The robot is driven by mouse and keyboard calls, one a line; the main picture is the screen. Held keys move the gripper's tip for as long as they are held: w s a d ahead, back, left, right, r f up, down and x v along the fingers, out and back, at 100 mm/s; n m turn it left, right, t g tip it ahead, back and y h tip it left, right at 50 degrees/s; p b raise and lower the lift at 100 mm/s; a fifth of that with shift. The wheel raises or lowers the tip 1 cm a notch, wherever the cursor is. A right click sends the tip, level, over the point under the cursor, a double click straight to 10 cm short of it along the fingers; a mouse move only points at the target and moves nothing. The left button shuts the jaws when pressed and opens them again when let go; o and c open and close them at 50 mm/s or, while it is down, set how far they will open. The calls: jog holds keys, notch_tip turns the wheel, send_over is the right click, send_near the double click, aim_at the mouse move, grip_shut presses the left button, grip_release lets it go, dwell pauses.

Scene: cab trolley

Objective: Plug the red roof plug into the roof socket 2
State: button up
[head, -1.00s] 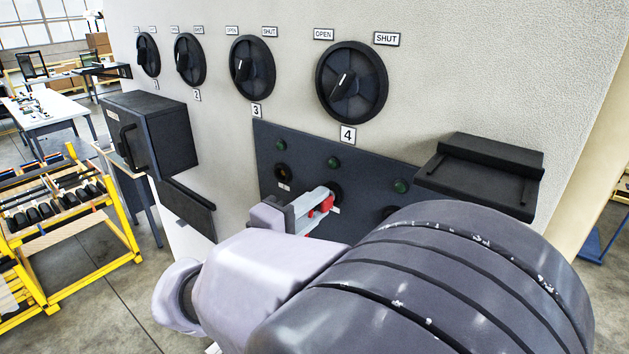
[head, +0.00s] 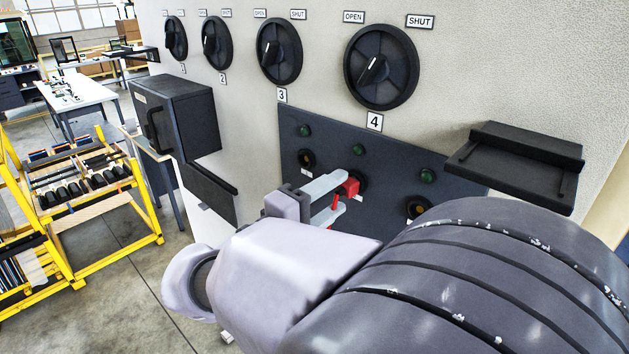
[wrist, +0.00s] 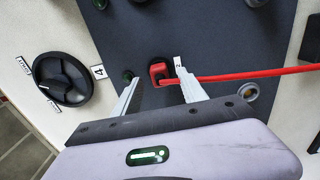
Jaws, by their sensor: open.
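The red roof plug (head: 350,187) sits at the middle socket of the dark panel (head: 335,140). In the wrist view the plug (wrist: 158,72) appears seated in the socket beside the label "2" (wrist: 178,62), with its red cable running off to the right. The plug covers most of the socket opening (wrist: 155,83). My gripper (head: 338,195) is open. In the wrist view its fingertips (wrist: 158,84) stand apart on either side of the plug, with gaps, and hold nothing. How deep the plug is in cannot be told.
Free sockets lie to the left (head: 306,159) and right (head: 419,207) on the panel, with green lamps above. A black shelf (head: 515,160) juts out at right, and a black box (head: 180,120) at left. Black rotary knobs (head: 382,67) line the wall above.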

jog(key=v, duration=1.5)
jog(key=shift+b, duration=0.4)
jog(key=o, duration=1.1)
jog(key=shift+a, duration=0.1)
jog(key=p+v, duration=0.7)
jog(key=v, duration=0.2)
jog(key=shift+f, duration=0.1)
